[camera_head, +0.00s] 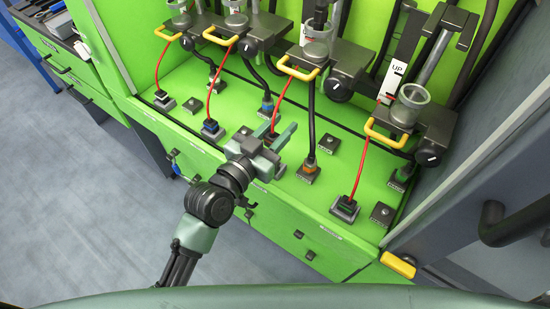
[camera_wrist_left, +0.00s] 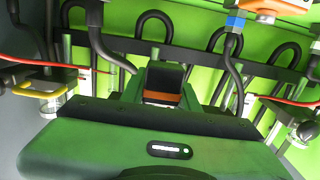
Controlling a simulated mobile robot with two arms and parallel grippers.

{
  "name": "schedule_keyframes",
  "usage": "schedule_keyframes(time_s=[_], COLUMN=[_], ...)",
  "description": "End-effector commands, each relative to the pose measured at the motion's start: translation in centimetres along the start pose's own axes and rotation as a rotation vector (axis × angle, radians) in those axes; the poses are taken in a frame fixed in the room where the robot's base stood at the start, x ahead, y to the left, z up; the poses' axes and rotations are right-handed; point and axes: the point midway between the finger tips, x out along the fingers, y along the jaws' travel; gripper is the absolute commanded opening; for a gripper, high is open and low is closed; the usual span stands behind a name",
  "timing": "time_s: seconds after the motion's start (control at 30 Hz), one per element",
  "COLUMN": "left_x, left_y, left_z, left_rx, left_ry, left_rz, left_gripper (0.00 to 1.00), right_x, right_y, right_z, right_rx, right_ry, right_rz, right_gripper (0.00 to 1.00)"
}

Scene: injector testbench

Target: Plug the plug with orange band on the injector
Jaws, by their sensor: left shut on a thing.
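My left gripper (camera_head: 279,129) is over the green bench top, near its front edge. In the left wrist view its fingers (camera_wrist_left: 163,90) are shut on a dark plug with an orange band (camera_wrist_left: 162,98). In the head view the held plug is hard to make out; a red cable runs down to the fingers. Another orange-banded connector (camera_head: 309,168) with a black cable sits on a small block just right of the gripper. Injector stations with clear cups (camera_head: 316,50) and yellow handles (camera_head: 298,70) stand behind. I cannot tell which part is the target injector. My right gripper is not in view.
Red and black cables hang around the gripper. An empty small block (camera_head: 330,142) is at right. A dark side wall (camera_head: 470,165) bounds the right; open floor (camera_head: 90,190) lies left.

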Motion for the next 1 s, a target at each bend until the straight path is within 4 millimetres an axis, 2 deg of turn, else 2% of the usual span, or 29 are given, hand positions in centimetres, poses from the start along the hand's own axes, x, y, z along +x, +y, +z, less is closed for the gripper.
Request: schedule_keyframes(time_s=[0.03,0.1,0.27,0.53,1.0], left_x=[0.0,0.1,0.1,0.3,0.4], left_y=[0.0,0.0,0.0,-0.1,-0.1], left_z=[1.3,2.5,3.9,7.8,8.7], left_rx=[0.000,0.000,0.000,0.003,0.001], left_ry=[-0.005,-0.004,-0.002,-0.004,-0.001], left_rz=[0.000,0.000,0.000,0.000,-0.002], left_gripper=[0.00,0.00,0.00,0.00,0.00], right_x=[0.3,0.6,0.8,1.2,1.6], right_y=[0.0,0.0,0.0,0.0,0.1], right_z=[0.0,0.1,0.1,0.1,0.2], right_rx=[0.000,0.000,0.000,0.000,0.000], right_ry=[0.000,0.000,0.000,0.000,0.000], right_rz=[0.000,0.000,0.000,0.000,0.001], right_gripper=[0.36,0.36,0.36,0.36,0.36])
